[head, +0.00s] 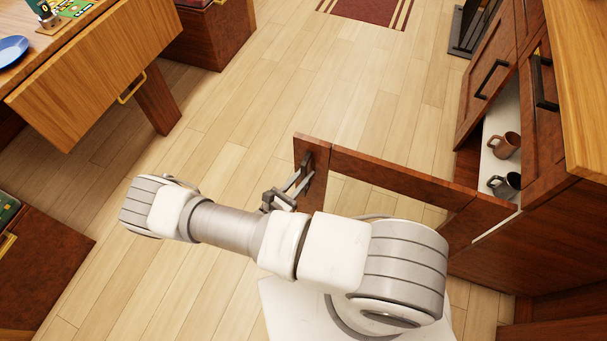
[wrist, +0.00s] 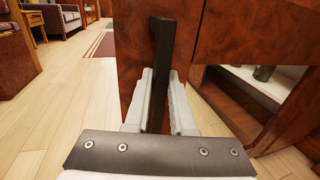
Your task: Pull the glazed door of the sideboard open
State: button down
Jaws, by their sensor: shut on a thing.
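The glazed door (head: 400,176) of the sideboard (head: 540,240) stands swung well out from the cabinet front, roughly square to it. It has a reddish-brown wood frame, and the floor shows through its pane. Its dark upright bar handle (wrist: 162,60) is near the door's free edge. My gripper (wrist: 160,78) is shut on this handle, with one pale finger on each side of it. In the head view my gripper (head: 300,184) is at the door's free end, partly hidden by my arm.
A brown mug (head: 507,145) and a dark grey mug (head: 506,185) stand on the white shelf inside the sideboard. A wooden table (head: 95,85) is at the upper left, with a blue plate (head: 12,50). The plank floor (head: 240,110) between is clear.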

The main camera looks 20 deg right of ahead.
jog(key=shift+f, duration=0.1)
jog(key=c, duration=0.8)
grip_release()
jog(key=shift+s, duration=0.1)
jog(key=p+v, duration=0.1)
jog(key=v, duration=1.6)
jog(key=shift+s+a, duration=0.1)
